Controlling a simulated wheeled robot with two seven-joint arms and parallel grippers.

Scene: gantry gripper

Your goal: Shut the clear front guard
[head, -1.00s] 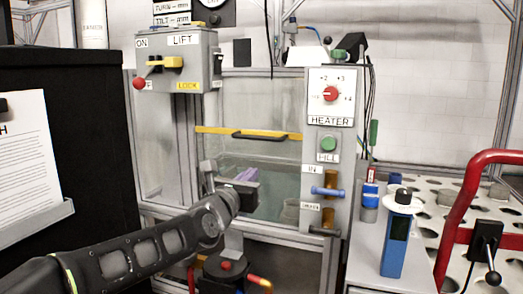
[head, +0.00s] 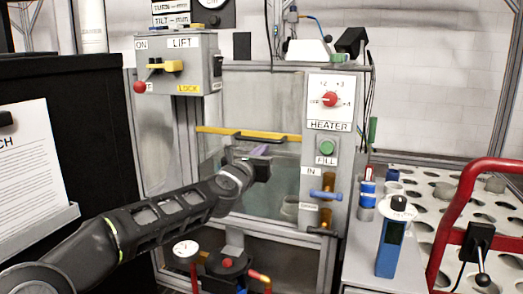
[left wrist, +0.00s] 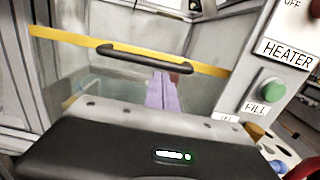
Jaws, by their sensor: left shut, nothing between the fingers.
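The clear front guard (head: 245,100) is a see-through panel at the front of the machine. A yellow strip (head: 215,130) runs along its lower edge, and a black bar handle (head: 262,137) sits on the strip. In the left wrist view the handle (left wrist: 145,57) and yellow strip (left wrist: 60,36) cross the upper part. The tank shows below the strip. My left gripper (head: 262,150), with purple fingers, is just below the handle; the fingers (left wrist: 160,88) are together and empty. I cannot tell whether they touch the guard. My right gripper is not in view.
The grey LIFT box (head: 180,60) with its red-knobbed lever is at the left, the HEATER panel (head: 330,105) at the right. The green FILL button (head: 326,148) and valves sit below it.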

